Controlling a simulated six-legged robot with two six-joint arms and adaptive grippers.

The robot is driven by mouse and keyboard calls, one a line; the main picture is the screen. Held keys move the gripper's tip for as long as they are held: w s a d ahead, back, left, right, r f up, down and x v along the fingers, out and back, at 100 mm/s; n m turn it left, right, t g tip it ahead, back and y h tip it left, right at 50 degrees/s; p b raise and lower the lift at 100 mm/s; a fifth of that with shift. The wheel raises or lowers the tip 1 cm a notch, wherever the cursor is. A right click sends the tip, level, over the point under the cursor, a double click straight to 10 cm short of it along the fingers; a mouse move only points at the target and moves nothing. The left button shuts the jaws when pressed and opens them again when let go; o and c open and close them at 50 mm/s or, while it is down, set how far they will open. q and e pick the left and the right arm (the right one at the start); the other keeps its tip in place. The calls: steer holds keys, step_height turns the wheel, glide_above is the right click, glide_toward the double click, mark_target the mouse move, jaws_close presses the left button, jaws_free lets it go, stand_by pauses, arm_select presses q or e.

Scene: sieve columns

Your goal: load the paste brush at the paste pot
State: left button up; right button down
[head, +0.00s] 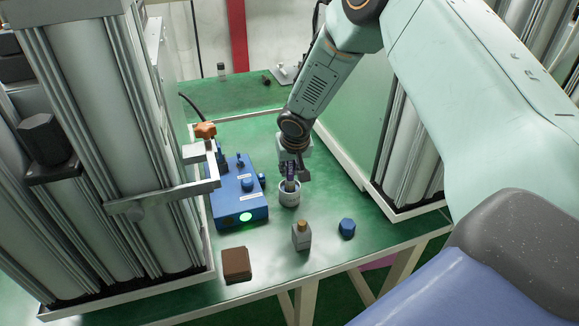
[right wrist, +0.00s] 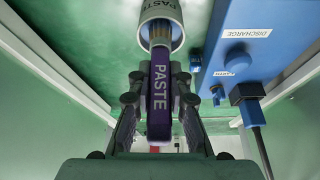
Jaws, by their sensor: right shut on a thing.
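The paste brush (right wrist: 160,95) has a purple handle lettered PASTE and pale bristles. My right gripper (right wrist: 160,84) is shut on its handle; in the head view the gripper (head: 291,172) points down over the pot. The paste pot (head: 289,198) is a small white-grey cup standing on the green bench. In the right wrist view the pot (right wrist: 161,14) is partly cut off by the top edge, and the bristles reach into its mouth. How deep they go, and any paste inside, I cannot tell. My left gripper is not in view.
A blue box (head: 238,195) with a lit green button stands left of the pot. In front are a bottle (head: 301,236), a blue hexagonal piece (head: 347,228) and a brown block (head: 236,264). Tall metal columns (head: 90,130) flank the bench; a bracket (head: 165,195) juts from the left one.

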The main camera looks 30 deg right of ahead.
steer(key=shift+r+p, duration=0.4)
steer(key=shift+r, duration=0.3)
steer(key=shift+r+p, duration=1.8)
steer(key=shift+r, duration=1)
steer(key=shift+w+f, duration=0.1)
